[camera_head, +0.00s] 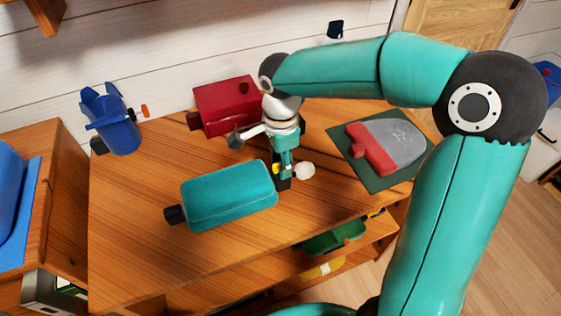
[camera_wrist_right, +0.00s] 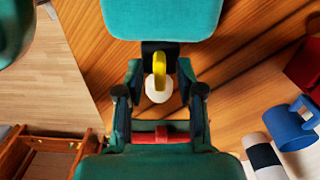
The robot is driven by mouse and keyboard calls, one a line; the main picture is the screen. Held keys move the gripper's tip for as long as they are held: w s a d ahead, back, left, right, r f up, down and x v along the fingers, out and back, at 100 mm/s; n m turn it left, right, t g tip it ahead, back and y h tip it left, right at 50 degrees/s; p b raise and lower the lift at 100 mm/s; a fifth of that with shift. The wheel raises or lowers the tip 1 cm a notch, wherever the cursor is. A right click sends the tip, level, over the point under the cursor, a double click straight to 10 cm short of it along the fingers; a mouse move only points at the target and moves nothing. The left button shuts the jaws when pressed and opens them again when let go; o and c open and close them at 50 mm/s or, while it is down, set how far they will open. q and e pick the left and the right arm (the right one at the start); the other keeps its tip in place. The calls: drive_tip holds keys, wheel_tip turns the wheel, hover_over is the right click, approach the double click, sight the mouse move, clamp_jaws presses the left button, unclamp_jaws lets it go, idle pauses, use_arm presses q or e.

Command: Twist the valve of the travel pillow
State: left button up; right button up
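The travel pillow (camera_head: 230,195) is a teal rounded block lying on the wooden desk, with a black end piece on its left. It also shows at the top of the wrist view (camera_wrist_right: 160,18). At its right end is a black fitting with a yellow valve (camera_wrist_right: 158,66) and a round white knob (camera_wrist_right: 158,90). My right gripper (camera_wrist_right: 160,72) points at this end from above. Its two fingers stand apart on either side of the valve, with visible gaps. In the head view my right gripper (camera_head: 285,165) partly hides the valve. My left gripper is not in view.
A red box (camera_head: 225,105) and a white item with a grey end (camera_head: 250,133) lie behind the pillow. A blue container (camera_head: 118,125) stands back left. A grey, red-edged item (camera_head: 395,145) lies on a green mat (camera_head: 362,178) at right. The desk's front left is clear.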

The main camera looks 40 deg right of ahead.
drive_tip(key=shift+r, duration=0.1)
wheel_tip(320, 180, up, 6)
drive_tip(key=p, duration=0.4)
drive_tip(key=shift+p, duration=0.4)
